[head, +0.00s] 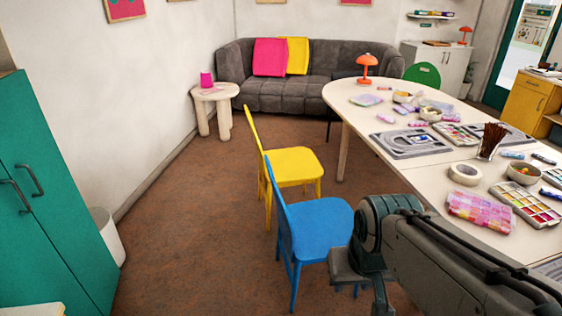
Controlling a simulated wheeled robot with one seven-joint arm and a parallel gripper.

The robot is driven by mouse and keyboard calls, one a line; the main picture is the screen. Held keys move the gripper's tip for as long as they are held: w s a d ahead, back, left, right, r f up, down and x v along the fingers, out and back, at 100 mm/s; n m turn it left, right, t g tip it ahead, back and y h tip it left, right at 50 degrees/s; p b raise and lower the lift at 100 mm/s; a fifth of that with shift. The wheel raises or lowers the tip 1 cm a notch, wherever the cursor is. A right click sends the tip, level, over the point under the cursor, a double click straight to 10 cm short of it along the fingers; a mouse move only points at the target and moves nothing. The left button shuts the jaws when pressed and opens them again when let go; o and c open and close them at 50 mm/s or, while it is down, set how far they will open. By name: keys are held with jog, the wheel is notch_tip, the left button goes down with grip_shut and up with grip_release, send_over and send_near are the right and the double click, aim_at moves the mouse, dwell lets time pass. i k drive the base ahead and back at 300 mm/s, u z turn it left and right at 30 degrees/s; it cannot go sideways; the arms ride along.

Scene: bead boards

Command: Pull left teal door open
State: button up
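A tall teal cabinet with two doors stands at the left edge of the head view. Its left teal door (18,255) is partly cut off by the frame and looks shut. The right teal door (55,205) also looks shut. Each door has a dark bar handle near the seam: the left one (14,196) and the right one (35,180). My arm reaches in from the lower right, and its visible part is well away from the cabinet. My fingertips do not show, so I cannot see whether the gripper is open.
A white bin (107,238) stands just beyond the cabinet. A blue chair (315,228) and a yellow chair (292,165) stand along the craft table (345,98). Brown floor (185,235) lies clear between cabinet and chairs. A pale surface (32,309) shows at bottom left.

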aim_at(33, 272)
jog(key=u, duration=1.45)
jog(key=i, duration=1.75)
jog(key=u, duration=0.65)
